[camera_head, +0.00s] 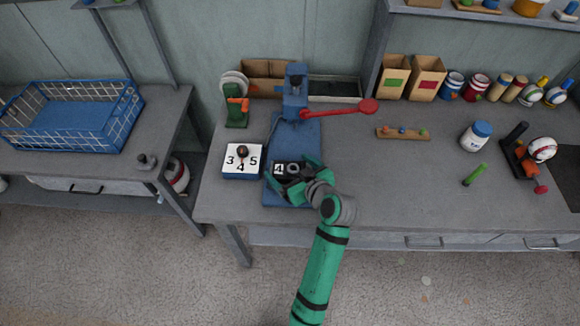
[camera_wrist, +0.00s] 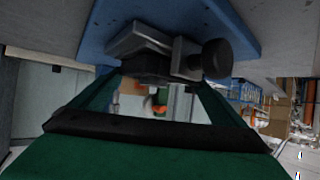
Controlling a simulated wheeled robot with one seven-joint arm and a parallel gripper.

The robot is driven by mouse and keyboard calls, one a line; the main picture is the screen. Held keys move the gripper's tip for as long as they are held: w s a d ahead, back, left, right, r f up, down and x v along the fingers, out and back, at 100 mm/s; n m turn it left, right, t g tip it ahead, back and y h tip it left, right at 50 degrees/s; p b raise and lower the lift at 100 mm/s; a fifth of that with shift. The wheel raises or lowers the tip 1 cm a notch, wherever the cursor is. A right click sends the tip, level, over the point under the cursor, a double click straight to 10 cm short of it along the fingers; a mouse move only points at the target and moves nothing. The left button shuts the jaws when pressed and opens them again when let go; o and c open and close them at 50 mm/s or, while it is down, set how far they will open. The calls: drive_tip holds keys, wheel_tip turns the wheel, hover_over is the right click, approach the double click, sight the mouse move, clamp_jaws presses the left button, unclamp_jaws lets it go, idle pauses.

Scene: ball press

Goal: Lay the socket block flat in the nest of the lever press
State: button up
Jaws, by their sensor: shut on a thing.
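The lever press has a blue base (camera_head: 297,130), a blue upright head (camera_head: 296,85) and a long red lever (camera_head: 340,110) pointing right. My gripper (camera_head: 292,172) is over the front part of that base, with its green fingers on either side of a small dark grey block, which I take as the socket block (camera_head: 292,168). It is shut on this block. A white patch marked 4 (camera_head: 279,169) shows beside it. The wrist view shows a grey metal piece with a black knob (camera_wrist: 212,60) against the blue base (camera_wrist: 240,30). The nest is mostly hidden by my gripper; I cannot tell whether the block touches it.
A white-topped block marked 3 4 5 (camera_head: 242,160) stands close left of the press. A green and orange tool (camera_head: 236,108) stands behind it. A wooden peg strip (camera_head: 403,134), a jar (camera_head: 476,136) and a green stick (camera_head: 475,175) lie right. The bench between is clear.

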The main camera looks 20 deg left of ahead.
drive_tip(key=shift+f, duration=0.2)
drive_tip(key=o, duration=0.7)
drive_tip(key=shift+o, duration=0.2)
drive_tip(key=v, duration=1)
drive_tip(key=shift+s+d+r, duration=0.15)
drive_tip(key=shift+s+d, duration=0.05)
drive_tip(key=shift+d, duration=0.05)
